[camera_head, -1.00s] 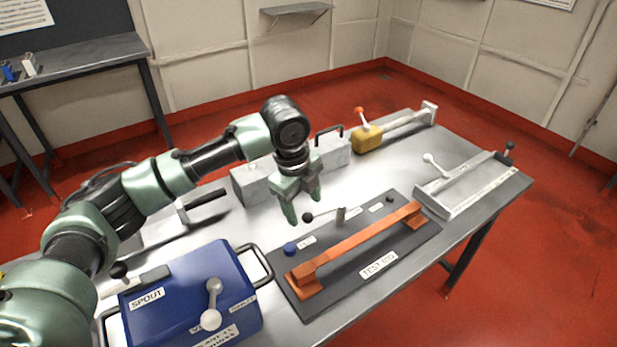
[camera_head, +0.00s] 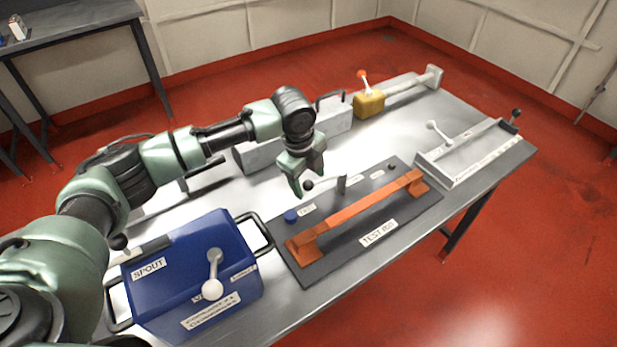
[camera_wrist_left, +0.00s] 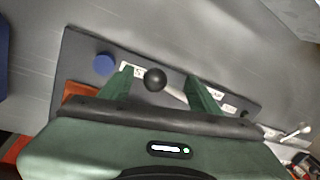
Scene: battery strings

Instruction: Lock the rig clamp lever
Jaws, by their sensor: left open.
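The test rig is a dark plate (camera_head: 335,258) with an orange bar (camera_head: 360,212) across it and a "TEST RIG" label. Its clamp lever ends in a black ball knob (camera_head: 308,185), with a small grey upright piece (camera_head: 341,184) to its right. My left gripper (camera_head: 309,184) is open, fingers pointing down at the knob. In the left wrist view, the knob (camera_wrist_left: 155,79) shows between the two open fingers (camera_wrist_left: 160,82), nearer the left one; I cannot tell whether either touches it. The lever's rod is partly hidden by the right finger. My right gripper is not in view.
A blue button (camera_head: 290,216) sits on the plate left of the lever. A blue case (camera_head: 175,285) with handles stands at the front left. A grey box (camera_head: 255,152), a yellow block (camera_head: 369,104) and a pale slide fixture (camera_head: 470,155) stand farther back or right.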

